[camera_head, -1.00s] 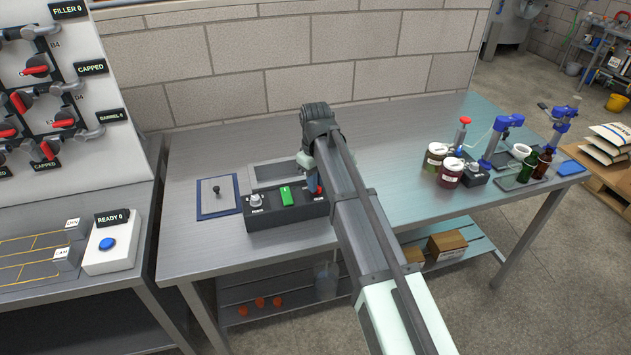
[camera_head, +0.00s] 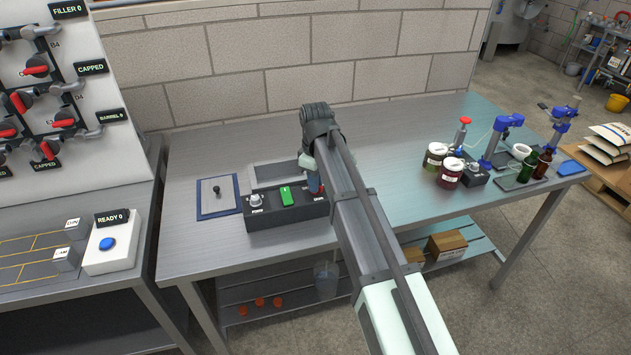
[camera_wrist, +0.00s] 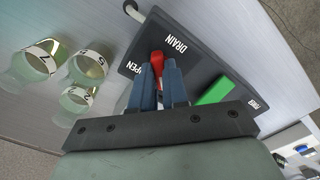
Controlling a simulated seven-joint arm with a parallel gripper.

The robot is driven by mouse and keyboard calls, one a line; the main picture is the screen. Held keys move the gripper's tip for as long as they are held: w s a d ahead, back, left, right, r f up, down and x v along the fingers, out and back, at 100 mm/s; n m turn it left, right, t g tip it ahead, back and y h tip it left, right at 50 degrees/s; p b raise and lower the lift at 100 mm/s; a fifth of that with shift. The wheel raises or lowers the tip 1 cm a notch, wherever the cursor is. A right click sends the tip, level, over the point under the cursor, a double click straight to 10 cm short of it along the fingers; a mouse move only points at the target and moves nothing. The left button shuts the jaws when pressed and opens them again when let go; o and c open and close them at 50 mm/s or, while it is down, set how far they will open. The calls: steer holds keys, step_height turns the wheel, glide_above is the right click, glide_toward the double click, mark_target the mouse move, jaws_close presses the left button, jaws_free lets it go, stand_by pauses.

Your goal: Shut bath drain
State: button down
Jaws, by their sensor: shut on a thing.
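The dark control box (camera_head: 262,219) stands on the steel bench beside the bath (camera_head: 268,172), a sunken rectangular basin at its back edge. The red drain lever (camera_wrist: 157,62) sits on the box beside the words DRAIN (camera_wrist: 176,42) and OPEN, the latter partly covered. My gripper (camera_wrist: 160,72) is shut on the lever, with a blue finger on each side. The lever's exact angle and the bath's drain hole cannot be made out.
A green switch (camera_head: 287,195) and a grey knob (camera_head: 255,200) share the box. A blue-edged plate (camera_head: 219,205) with a small black stick lies left of it. Labelled glasses (camera_wrist: 88,66) stand near my gripper. Jars (camera_head: 449,172) and bottles (camera_head: 542,162) stand at the bench's right.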

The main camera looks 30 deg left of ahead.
steer(key=c, duration=1.1)
jaws_free()
steer(key=shift+c, duration=0.2)
step_height(320, 180, up, 14)
steer(key=shift+f, duration=0.1)
